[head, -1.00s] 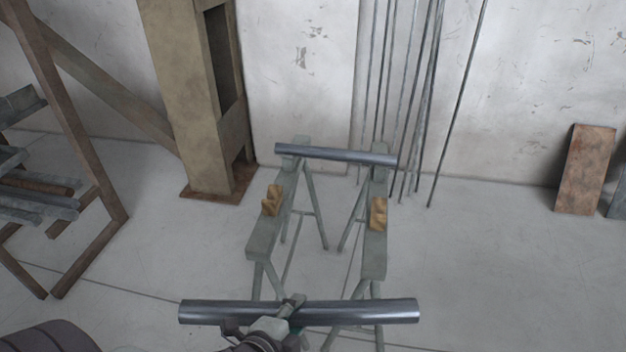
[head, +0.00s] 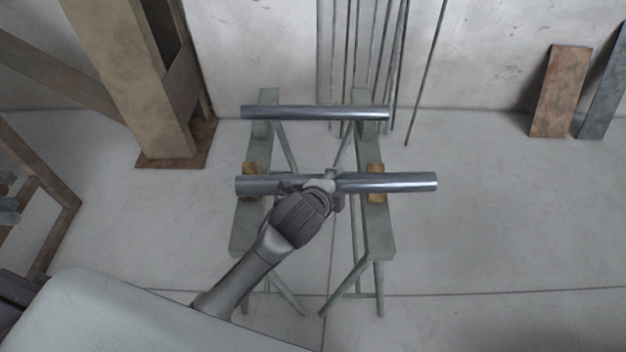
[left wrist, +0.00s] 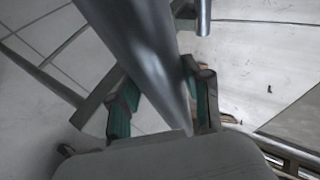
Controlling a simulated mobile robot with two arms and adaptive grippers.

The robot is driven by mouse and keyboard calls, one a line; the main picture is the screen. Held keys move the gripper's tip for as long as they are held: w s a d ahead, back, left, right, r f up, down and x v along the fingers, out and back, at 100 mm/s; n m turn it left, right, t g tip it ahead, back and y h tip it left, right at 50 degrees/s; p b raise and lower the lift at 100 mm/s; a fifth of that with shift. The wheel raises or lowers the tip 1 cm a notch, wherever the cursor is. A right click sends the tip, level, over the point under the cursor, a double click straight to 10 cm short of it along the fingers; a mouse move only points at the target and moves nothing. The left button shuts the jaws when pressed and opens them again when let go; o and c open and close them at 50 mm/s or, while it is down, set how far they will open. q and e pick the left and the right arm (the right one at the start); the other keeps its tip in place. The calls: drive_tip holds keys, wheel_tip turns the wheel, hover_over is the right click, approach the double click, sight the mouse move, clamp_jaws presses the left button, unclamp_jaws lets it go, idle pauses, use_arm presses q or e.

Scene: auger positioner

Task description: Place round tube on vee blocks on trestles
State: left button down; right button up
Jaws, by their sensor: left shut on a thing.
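A round grey steel tube (head: 395,182) lies crosswise over the two trestles in the head view. My left gripper (head: 322,184) is shut on it near its middle. The tube passes over the wooden vee block on the left trestle (head: 250,168) and the one on the right trestle (head: 376,195). I cannot tell whether it touches them. In the left wrist view the tube (left wrist: 140,45) runs between the gripper's green-padded fingers (left wrist: 163,100). The left trestle (head: 246,228) and right trestle (head: 377,238) stand upright. My right gripper is not in view.
A second tube (head: 315,112) lies across the far ends of the trestles. Thin rods (head: 400,65) lean on the wall behind. A beige column (head: 135,80) stands at back left, a rusty plate (head: 560,90) at back right. The floor right of the trestles is clear.

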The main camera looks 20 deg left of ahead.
use_arm(q)
drive_tip(key=w+d+r, duration=0.1)
drive_tip(key=w+r, duration=0.1)
drive_tip(key=w, duration=0.4)
drive_tip(key=w+d+r, duration=0.2)
drive_tip(key=w+r, duration=0.1)
drive_tip(key=w, duration=0.3)
drive_tip(key=s+a+f+p, duration=0.1)
drive_tip(key=s+a+f, duration=0.4)
drive_tip(key=a+f, duration=0.5)
drive_tip(key=shift+s+a+f+m, duration=0.15)
drive_tip(key=shift+a+f+m, duration=0.15)
drive_tip(key=shift+f, duration=0.3)
drive_tip(key=c, duration=0.5)
unclamp_jaws()
drive_tip(key=shift+s+f, duration=0.1)
drive_tip(key=shift+f, duration=0.1)
drive_tip(key=v, duration=1.2)
drive_tip(key=shift+a, duration=0.15)
